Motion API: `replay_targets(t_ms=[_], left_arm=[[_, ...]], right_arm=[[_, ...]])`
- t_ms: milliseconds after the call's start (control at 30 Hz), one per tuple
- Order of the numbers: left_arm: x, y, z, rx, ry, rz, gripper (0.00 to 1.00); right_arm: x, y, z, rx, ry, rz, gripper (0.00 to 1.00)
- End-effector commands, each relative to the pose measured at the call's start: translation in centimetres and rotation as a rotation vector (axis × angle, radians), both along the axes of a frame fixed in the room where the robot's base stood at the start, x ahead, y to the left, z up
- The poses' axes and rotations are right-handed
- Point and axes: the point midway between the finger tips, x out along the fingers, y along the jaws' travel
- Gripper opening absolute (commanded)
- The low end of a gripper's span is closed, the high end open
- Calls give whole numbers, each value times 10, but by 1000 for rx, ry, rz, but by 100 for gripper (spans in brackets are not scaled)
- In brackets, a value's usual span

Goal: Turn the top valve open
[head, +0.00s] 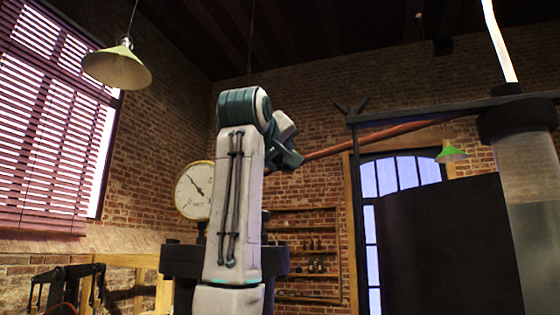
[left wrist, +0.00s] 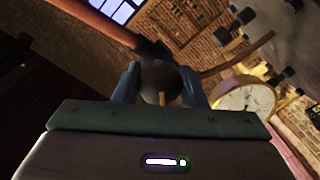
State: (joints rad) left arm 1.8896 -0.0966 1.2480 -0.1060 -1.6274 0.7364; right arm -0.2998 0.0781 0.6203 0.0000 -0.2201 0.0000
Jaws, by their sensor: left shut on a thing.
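My left gripper (head: 284,148) is at the top of my raised left arm, near the middle of the head view. Its fingers are hard to make out there. In the left wrist view its two blue-grey fingers (left wrist: 160,92) are shut on a dark rounded part (left wrist: 161,78), which seems to be the top valve's handle. How far the valve is turned cannot be told. A copper-coloured pipe (head: 385,134) runs right from behind the gripper in the head view.
A round white gauge (head: 193,189) stands left of my arm; it also shows in the left wrist view (left wrist: 246,98). A large glass jar (head: 535,210) with a dark collar stands at the right. A green lamp (head: 117,67) hangs upper left. Shelves (head: 305,237) are behind.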

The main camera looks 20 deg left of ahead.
Motion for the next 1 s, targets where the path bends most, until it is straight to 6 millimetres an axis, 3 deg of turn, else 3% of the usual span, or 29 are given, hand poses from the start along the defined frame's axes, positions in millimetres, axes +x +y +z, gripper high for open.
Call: replay_targets(t_ms=[600,1000], left_arm=[[0,1,-2,-536,19,1,15],[0,0,-2,-701,27,1,15]], right_arm=[[0,0,-17,0,0,0,36],[0,-3,-21,-3,0,1,36]])
